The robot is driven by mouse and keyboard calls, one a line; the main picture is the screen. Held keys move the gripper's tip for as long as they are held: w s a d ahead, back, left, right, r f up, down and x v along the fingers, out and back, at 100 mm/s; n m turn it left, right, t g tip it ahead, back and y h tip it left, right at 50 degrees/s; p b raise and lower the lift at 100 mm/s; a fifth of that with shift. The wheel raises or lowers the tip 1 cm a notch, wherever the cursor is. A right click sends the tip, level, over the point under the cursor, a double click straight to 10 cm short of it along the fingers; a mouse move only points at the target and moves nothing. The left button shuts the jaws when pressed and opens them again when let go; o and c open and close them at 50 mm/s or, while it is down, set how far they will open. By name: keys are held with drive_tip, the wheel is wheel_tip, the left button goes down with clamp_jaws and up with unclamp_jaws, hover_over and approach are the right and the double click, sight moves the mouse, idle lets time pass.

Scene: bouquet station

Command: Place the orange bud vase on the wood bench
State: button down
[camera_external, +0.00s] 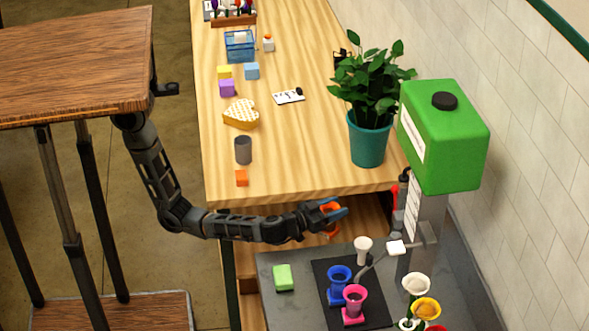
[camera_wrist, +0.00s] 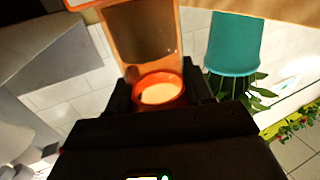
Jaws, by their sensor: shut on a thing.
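My gripper (camera_external: 330,211) is shut on the orange bud vase, out beyond the bench's front edge and near the grey counter. The vase (camera_external: 329,233) is mostly hidden by the gripper in the external view. In the wrist view the see-through orange vase (camera_wrist: 143,45) stands between the fingers (camera_wrist: 160,95), its orange rim showing close to the camera. The wood bench (camera_external: 310,150) is a long light-wood top reaching away at the centre. Its front middle is bare.
On the bench are a teal potted plant (camera_external: 367,140), grey cup (camera_external: 243,150), orange cube (camera_external: 241,178), heart box (camera_external: 241,114) and several blocks. The grey counter (camera_external: 300,313) holds a black mat, blue vase (camera_external: 339,284), pink vase (camera_external: 354,301) and green block (camera_external: 284,277). A green tank (camera_external: 445,135) rises at right.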

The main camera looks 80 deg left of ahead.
drive_tip(key=d+r+m+h, duration=0.2)
drive_tip(key=d+r+h, duration=0.2)
drive_tip(key=d, duration=0.4)
drive_tip(key=s+d+r+m+h, duration=0.1)
drive_tip(key=d+r+m+h, duration=0.2)
drive_tip(key=d+r, duration=0.3)
drive_tip(key=s+d+r+m+h, duration=0.1)
drive_tip(key=d+r+m+h, duration=0.2)
drive_tip(key=d, duration=0.9)
wheel_tip(320, 180, up, 3)
drive_tip(key=h, duration=0.2)
drive_tip(key=shift+h, duration=0.4)
drive_tip(key=shift+w, duration=0.1)
wheel_tip(320, 180, down, 10)
drive_tip(key=shift+b, duration=0.4)
drive_tip(key=c, duration=0.7)
unclamp_jaws()
drive_tip(key=shift+f, duration=0.15)
drive_tip(key=shift+o, duration=1.2)
drive_tip(key=shift+r, duration=0.2)
